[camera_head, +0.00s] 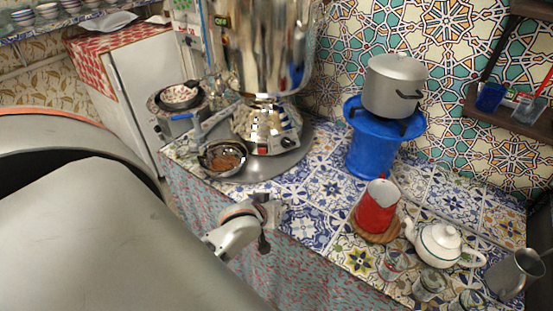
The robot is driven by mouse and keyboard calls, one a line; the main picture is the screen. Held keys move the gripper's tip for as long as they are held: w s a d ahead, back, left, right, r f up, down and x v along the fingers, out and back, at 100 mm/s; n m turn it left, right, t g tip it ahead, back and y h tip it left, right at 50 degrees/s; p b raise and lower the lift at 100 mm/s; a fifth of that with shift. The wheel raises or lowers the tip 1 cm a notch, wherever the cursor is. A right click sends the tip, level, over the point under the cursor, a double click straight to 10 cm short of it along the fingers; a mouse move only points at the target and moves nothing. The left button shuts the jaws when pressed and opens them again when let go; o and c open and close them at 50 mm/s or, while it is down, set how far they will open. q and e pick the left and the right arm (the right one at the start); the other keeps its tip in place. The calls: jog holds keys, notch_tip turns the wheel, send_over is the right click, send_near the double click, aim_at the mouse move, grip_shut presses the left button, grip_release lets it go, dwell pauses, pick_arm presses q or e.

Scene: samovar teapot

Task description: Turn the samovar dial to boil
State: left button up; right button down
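The shiny metal samovar (265,45) stands on the tiled counter at the upper middle, its top cut off by the frame. Its narrower lower body (266,127) carries small dark and reddish controls near the bottom (287,143). I cannot read the dial's marking or setting. My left gripper (268,222) is at the counter's front edge, below the samovar in the picture and apart from it. Its fingers are small and seen at an angle, so their opening is unclear. Nothing is visibly held. My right gripper is not in view.
A bowl of brown contents (222,157) sits in front of the samovar, left of my gripper. To the right stand a blue stove (371,145) with a grey pot (394,85), a red pot (377,207), a white teapot (440,243) and several glasses. Tiles right of the gripper are clear.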

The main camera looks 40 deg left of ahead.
pick_arm(q)
jog(key=s+d+m, duration=0.1)
jog(key=m, duration=0.1)
jog(key=s+d+f+m, duration=0.1)
jog(key=s+m, duration=0.1)
jog(key=s+d+m, duration=0.1)
jog(key=m, duration=0.1)
jog(key=shift+s+f+g, duration=0.3)
jog(key=shift+f, duration=0.05)
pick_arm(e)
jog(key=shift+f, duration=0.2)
